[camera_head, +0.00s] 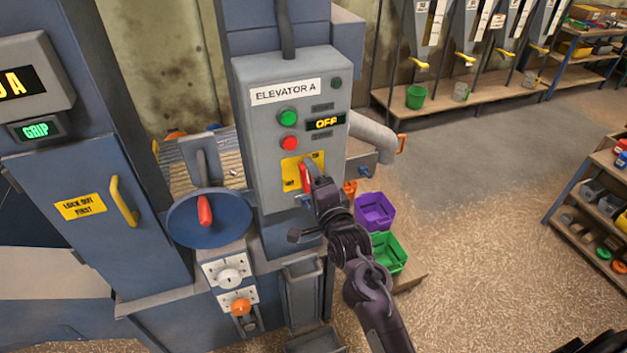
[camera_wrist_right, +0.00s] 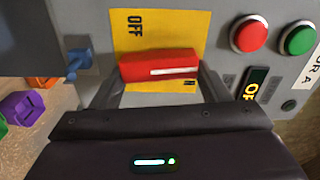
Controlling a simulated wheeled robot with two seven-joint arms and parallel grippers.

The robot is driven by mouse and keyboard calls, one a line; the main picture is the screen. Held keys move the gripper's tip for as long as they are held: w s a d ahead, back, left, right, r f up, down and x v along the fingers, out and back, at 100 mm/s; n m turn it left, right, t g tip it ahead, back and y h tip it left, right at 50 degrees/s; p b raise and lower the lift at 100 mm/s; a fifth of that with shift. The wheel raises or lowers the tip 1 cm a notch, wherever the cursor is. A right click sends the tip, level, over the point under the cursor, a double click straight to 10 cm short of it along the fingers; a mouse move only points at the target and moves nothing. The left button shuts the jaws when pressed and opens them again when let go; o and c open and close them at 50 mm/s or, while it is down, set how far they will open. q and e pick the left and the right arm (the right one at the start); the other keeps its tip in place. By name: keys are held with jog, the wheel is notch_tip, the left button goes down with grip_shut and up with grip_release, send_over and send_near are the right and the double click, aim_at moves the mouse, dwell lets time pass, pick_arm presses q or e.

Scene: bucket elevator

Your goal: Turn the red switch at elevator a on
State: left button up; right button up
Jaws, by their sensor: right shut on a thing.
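The grey control box (camera_head: 247,140) is labelled ELEVATOR A and has a small display reading OFF (camera_head: 325,123). The red switch (camera_head: 305,178) sits on a yellow plate (camera_head: 290,168) low on the box. In the right wrist view the red switch (camera_wrist_right: 160,68) has a white line on it and lies across the yellow plate (camera_wrist_right: 195,25), between the fingers. My right gripper (camera_head: 311,185) is at the switch and shut on it; it also shows in the right wrist view (camera_wrist_right: 155,92). My left gripper is not in view.
A green button (camera_head: 288,117) and a red button (camera_head: 289,143) are above the switch. A blue disc with a red-handled lever (camera_head: 204,210) is at left. Purple (camera_head: 375,211) and green bins (camera_head: 388,253) stand right of the machine. Open floor (camera_head: 480,200) lies at right.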

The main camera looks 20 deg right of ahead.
jog(key=o, duration=1)
jog(key=shift+s, duration=0.1)
jog(key=s+b, duration=0.3)
jog(key=s, duration=0.4)
jog(key=shift+s+d, duration=0.1)
jog(key=shift+s, duration=0.2)
